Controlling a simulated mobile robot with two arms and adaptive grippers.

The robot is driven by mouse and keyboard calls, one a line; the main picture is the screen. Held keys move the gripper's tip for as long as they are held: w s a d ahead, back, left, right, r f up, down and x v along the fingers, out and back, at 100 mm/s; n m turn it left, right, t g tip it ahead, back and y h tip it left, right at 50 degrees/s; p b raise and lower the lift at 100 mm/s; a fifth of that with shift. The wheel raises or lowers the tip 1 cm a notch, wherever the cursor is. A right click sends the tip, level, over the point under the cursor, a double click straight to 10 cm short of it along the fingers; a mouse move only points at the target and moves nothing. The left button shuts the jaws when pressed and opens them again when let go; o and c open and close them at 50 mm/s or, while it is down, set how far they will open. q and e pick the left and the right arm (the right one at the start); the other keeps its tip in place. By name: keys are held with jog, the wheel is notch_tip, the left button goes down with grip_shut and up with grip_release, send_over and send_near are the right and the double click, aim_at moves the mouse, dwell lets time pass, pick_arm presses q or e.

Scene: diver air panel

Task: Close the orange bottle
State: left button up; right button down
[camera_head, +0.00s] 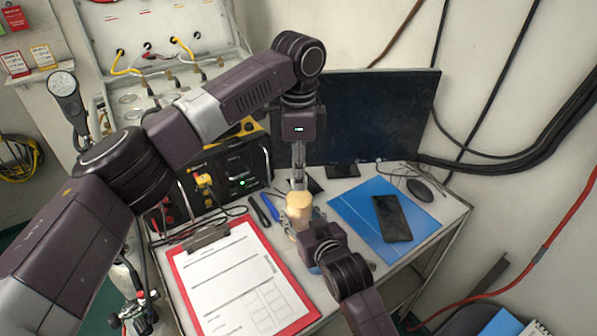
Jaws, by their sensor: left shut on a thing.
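The orange bottle (299,203) stands on the table in the middle of the head view, with a pale orange rounded top. My left gripper (298,184) points straight down from above, its narrow fingers shut at the top of the bottle. Whether a separate cap sits between the fingers and the bottle is too small to tell. My right arm comes in from the bottom, and its wrist hides the lower part of the bottle. The right gripper (311,236) is beside the bottle's lower part; its fingers are mostly hidden.
A red clipboard (178,262) with paper lies left of the bottle. A blue folder (352,209) with a black phone (391,217) lies to the right. A dark monitor (375,115) stands behind, and a black device (238,172) stands back left. Pens lie close to the bottle.

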pick_arm(q)
jog(key=m, duration=0.3)
jog(key=shift+m, duration=0.4)
jog(key=m, duration=0.3)
jog(key=shift+m, duration=0.4)
jog(key=m, duration=0.5)
jog(key=shift+w+m, duration=0.1)
jog(key=shift+m, duration=0.2)
jog(key=m, duration=0.4)
jog(key=shift+d, duration=0.1)
jog(key=m, duration=0.3)
jog(key=shift+m, duration=0.3)
jog(key=m, duration=0.4)
jog(key=shift+d+m, duration=0.1)
jog(key=shift+m, duration=1)
